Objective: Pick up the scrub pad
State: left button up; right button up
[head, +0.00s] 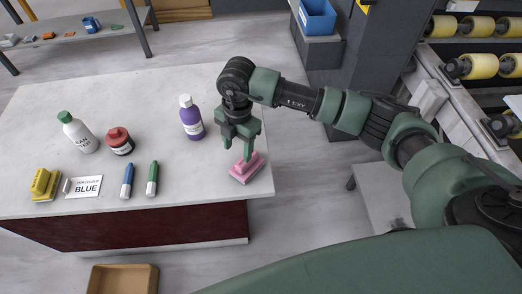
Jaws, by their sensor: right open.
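A pink block-like pad (240,177) with a raised top part lies near the right front corner of the pale stone slab (210,85). It looks like the scrub pad. My right gripper (243,152) points down right over it, fingers apart on either side of its raised part. The fingers hide some of the pad, and I cannot tell whether they touch it. My left gripper is not in view.
A purple bottle (191,118) stands left of my right gripper.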

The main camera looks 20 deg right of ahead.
jog(key=shift+w+d+r+h, duration=0.1)
jog(key=shift+w+d+h, duration=0.1)
jog(key=shift+d, duration=0.3)
jog(key=shift+w+d+r+h, duration=0.1)
jog(key=shift+d+h, duration=0.1)
jog(key=shift+d, duration=0.25)
jog(key=shift+d+f, duration=0.15)
jog(key=shift+f, duration=0.05)
jog(key=f, duration=0.1)
jog(key=f+p, duration=0.1)
jog(key=shift+s+a+f, duration=0.2)
jog(key=shift+f, duration=0.1)
jog(key=f+p, duration=0.1)
jog(key=f, duration=0.3)
jog(key=shift+d+f, duration=0.15)
jog(key=shift+d, duration=0.05)
jog(key=shift+f, duration=0.1)
jog(key=c, duration=1)
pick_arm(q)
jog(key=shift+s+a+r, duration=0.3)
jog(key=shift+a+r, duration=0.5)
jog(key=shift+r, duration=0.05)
pick_arm(e)
grip_shut()
